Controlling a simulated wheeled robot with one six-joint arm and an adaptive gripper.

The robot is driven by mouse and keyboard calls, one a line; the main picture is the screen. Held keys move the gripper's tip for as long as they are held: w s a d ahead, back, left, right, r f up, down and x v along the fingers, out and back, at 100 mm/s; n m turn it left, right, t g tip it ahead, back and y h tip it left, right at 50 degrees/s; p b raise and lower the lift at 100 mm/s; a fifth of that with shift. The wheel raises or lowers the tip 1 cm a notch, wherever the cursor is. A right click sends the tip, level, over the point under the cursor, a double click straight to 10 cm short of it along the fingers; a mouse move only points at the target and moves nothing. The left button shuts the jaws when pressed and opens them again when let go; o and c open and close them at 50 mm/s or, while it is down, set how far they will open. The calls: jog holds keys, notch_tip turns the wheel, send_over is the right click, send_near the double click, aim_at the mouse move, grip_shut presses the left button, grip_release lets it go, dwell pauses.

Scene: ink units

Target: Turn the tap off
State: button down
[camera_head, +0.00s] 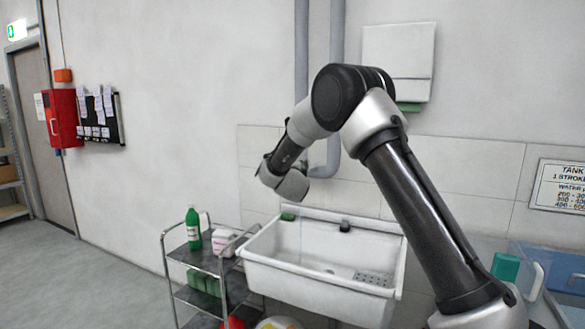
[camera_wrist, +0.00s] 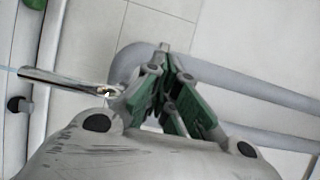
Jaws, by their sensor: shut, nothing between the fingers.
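The tap's chrome spout (camera_wrist: 60,82) shows in the wrist view, reaching left from beside my gripper over the white sink. A thin pale-blue line at its left end looks like water. My gripper (camera_wrist: 163,52) has green-padded fingers, shut and empty, pointing toward the tiled wall just right of the spout. I cannot tell whether it touches the tap. No tap handle can be made out. In the head view my wrist is above the back left of the sink (camera_head: 300,282); the fingers and tap are hidden there.
Grey pipes (camera_head: 337,60) run down the wall behind my arm; a bent pipe passes close behind my fingers (camera_wrist: 265,82). A metal cart (camera_head: 215,265) with a green bottle (camera_head: 192,229) stands left of the sink. A black fitting (camera_head: 345,226) is at the sink's back rim.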

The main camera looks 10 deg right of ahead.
jog(key=s+a, duration=0.5)
jog(key=s, duration=0.4)
jog(key=shift+s, duration=0.1)
